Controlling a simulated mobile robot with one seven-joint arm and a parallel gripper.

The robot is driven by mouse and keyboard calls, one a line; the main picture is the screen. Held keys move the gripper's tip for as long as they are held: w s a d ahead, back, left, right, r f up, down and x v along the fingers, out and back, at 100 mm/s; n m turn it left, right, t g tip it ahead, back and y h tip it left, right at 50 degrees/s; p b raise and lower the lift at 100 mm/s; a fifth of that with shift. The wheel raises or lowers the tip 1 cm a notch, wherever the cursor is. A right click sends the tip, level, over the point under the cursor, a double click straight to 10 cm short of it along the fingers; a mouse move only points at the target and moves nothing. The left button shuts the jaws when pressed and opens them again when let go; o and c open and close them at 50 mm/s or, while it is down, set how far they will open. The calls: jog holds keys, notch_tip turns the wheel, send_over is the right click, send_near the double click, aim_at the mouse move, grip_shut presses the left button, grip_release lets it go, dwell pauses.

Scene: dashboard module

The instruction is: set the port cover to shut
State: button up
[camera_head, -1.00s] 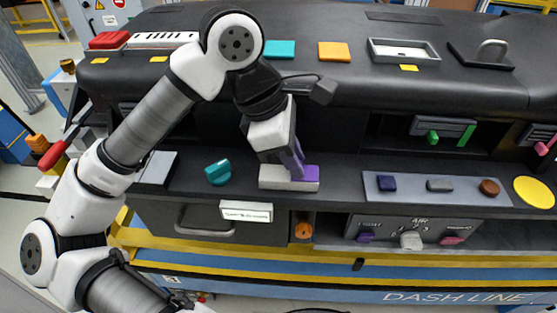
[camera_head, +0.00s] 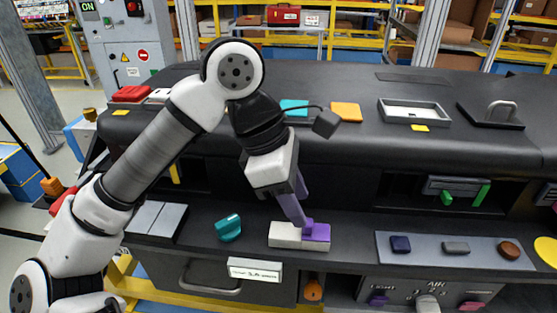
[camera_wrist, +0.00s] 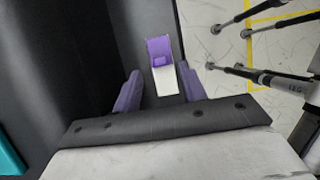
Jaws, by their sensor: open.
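A small white block with a purple part (camera_head: 318,233) at its right end lies on the dark lower shelf of the dashboard. It seems to be the port cover, with a small raised purple tab on it. In the wrist view the purple part (camera_wrist: 158,46) is at the far end and the white part is nearer. My gripper (camera_head: 301,216) points down at this block in the head view. In the wrist view its two purple fingers (camera_wrist: 160,78) are apart, with the block showing in the gap. Whether the fingertips touch it I cannot tell.
A teal knob (camera_head: 228,228) stands left of the block. A grey panel with buttons (camera_head: 428,247) lies to the right. A labelled drawer front (camera_head: 255,270) is below. The padded dashboard top (camera_head: 360,140) overhangs the shelf behind my gripper.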

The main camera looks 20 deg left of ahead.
jog(key=v, duration=0.9)
jog(key=shift+a+r+b, duration=0.2)
jog(key=shift+r+b, duration=0.1)
jog(key=shift+b, duration=0.05)
jog(key=shift+s, duration=0.1)
